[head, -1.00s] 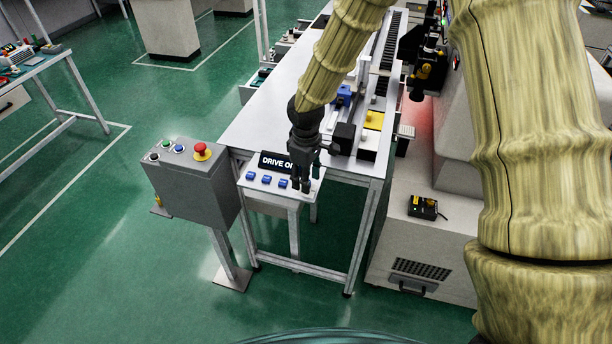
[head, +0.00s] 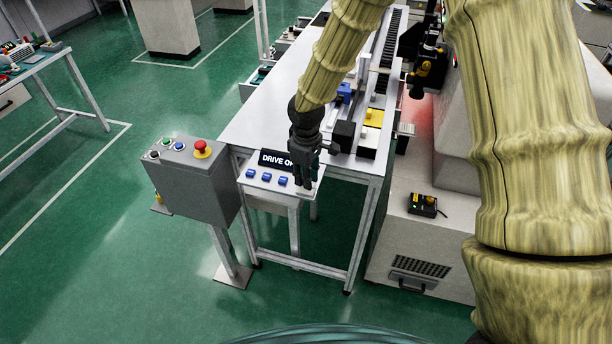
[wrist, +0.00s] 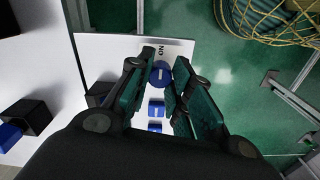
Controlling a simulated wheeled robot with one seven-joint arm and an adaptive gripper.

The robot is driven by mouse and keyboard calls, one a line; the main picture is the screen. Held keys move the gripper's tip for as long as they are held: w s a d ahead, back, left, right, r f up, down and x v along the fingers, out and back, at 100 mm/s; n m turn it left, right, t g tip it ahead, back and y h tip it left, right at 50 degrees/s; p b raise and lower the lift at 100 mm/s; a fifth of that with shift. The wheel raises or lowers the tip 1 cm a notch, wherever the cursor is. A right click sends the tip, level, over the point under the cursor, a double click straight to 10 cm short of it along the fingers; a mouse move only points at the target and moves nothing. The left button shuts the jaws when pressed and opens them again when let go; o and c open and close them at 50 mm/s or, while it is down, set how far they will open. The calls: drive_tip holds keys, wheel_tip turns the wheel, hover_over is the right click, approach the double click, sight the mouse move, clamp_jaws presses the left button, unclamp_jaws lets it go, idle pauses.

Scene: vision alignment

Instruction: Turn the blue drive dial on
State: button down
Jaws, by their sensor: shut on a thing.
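The control panel (head: 313,186) is a small white tilted plate at the table's near end. My gripper (head: 304,186) points down over its right end. In the wrist view, my gripper (wrist: 167,80) is shut on a round blue dial (wrist: 160,72), one fingertip on each side. The head view hides this dial behind my fingers. A black sign (head: 273,160) behind the panel reads "DRIVE O" before my gripper covers the rest. The held dial's pale mark is too small to read surely.
A grey box (head: 196,185) with coloured buttons and a red stop knob (head: 202,148) stands at the left. The white table (head: 262,118) lies behind.

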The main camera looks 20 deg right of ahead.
drive_tip(key=m+b, duration=0.1)
drive_tip(key=m, duration=0.3)
drive_tip(key=shift+m, duration=0.4)
drive_tip(key=m, duration=0.4)
drive_tip(key=shift+m+b, duration=0.3)
drive_tip(key=m, duration=0.4)
drive_tip(key=shift+w+r, duration=0.1)
drive_tip(key=shift+m, duration=2.1)
drive_tip(key=c, duration=1.3)
unclamp_jaws()
drive_tip(key=shift+o, duration=0.2)
